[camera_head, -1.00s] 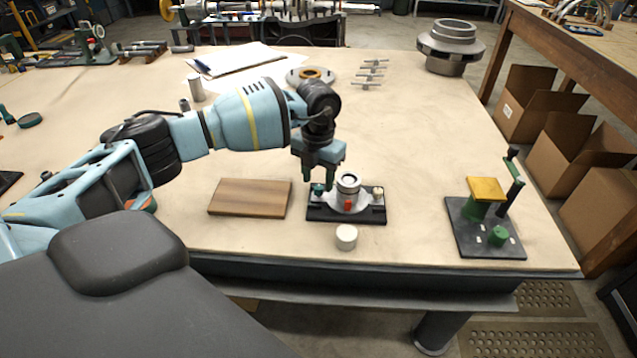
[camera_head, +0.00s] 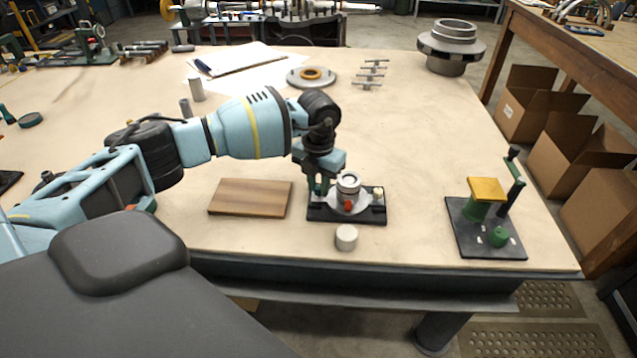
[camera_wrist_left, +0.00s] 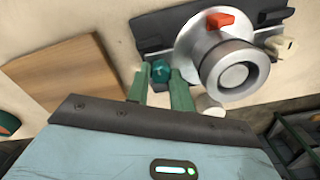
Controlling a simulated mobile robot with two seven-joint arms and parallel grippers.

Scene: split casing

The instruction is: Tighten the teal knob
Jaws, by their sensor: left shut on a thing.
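The teal knob (camera_wrist_left: 161,70) shows in the left wrist view between the two green fingers of my left gripper (camera_wrist_left: 160,82). In the head view the left gripper (camera_head: 320,187) points down at the left end of the casing's black base, and its fingers largely hide the knob. The gripper is shut on the knob. The silver round casing (camera_head: 349,193) stands right beside the gripper on the black base (camera_head: 345,217), with a red part (camera_head: 347,205) on its front. A cream knob (camera_head: 378,191) sits at its right end. My right gripper is not in view.
A wooden board (camera_head: 249,198) lies left of the casing, and a white cylinder (camera_head: 346,238) stands just in front of it. A black plate with a green-and-yellow fixture (camera_head: 486,204) is at the right. Papers (camera_head: 240,62) and small metal parts lie farther back.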

